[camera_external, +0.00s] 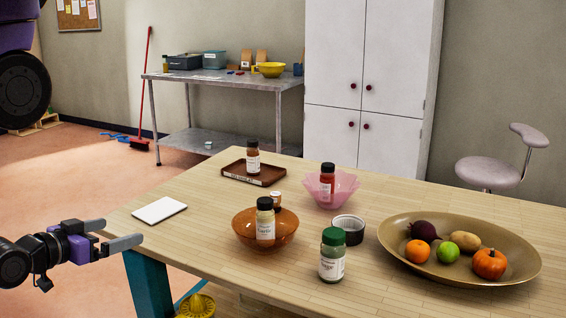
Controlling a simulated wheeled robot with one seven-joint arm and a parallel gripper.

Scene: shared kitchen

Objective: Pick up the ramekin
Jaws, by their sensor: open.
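The ramekin (347,232) is a small round dish with a pale rim and a dark side. It stands upright on the wooden table, right of the amber bowl (250,236) and left of the large oval dish (395,252). A green-capped jar (332,258) stands just in front of it. My gripper (122,232) is at the left, beside the table's left edge and far from the ramekin. Its two grey fingers are spread apart with nothing between them.
The amber bowl holds a black-capped bottle and a small jar. A pink bowl (343,190) holds a red bottle, and a brown tray (235,176) another bottle. A white card (159,210) lies near the left edge. The oval dish holds several fruits and vegetables.

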